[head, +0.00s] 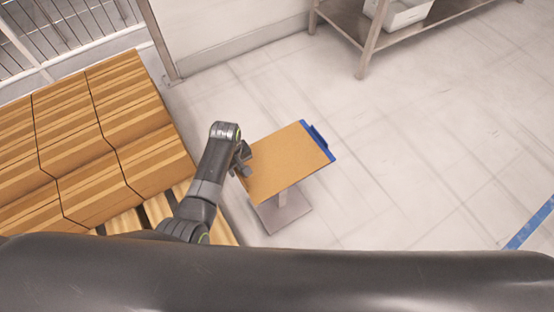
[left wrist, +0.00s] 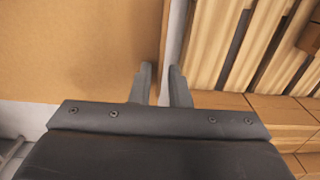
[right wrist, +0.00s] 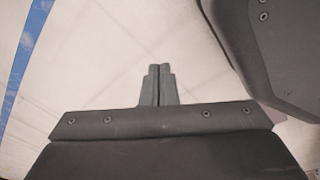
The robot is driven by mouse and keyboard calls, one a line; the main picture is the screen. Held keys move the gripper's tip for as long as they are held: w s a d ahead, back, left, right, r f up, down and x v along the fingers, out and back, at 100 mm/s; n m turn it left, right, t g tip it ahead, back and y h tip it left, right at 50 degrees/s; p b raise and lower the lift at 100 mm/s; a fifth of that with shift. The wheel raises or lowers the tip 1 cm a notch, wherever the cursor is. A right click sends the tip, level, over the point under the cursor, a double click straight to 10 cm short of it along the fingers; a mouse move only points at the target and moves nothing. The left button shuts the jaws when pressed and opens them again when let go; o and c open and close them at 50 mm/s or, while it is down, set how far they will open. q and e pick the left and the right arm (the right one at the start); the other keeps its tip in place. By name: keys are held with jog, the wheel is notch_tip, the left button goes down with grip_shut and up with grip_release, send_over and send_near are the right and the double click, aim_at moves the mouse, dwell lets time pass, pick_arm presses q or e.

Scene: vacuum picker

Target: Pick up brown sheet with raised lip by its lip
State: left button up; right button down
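The brown sheet (head: 283,163) lies on a small stand, with a blue strip along its right edge in the head view. My left gripper (head: 241,158) is at its left edge. In the left wrist view the sheet (left wrist: 75,45) fills the left side. There my left gripper (left wrist: 161,68) is open with a narrow gap; one finger is over the sheet and the other just past its edge. The raised lip is hard to make out at that edge. My right gripper (right wrist: 160,67) is shut and empty over the floor.
Stacked brown boxes (head: 75,140) on a wooden pallet (head: 160,208) stand close to the left of the sheet. The stand's grey base (head: 283,211) is below it. A metal table (head: 345,17) with a white bin (head: 405,13) is at the back. The floor to the right is clear.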

pick_arm(q)
grip_shut()
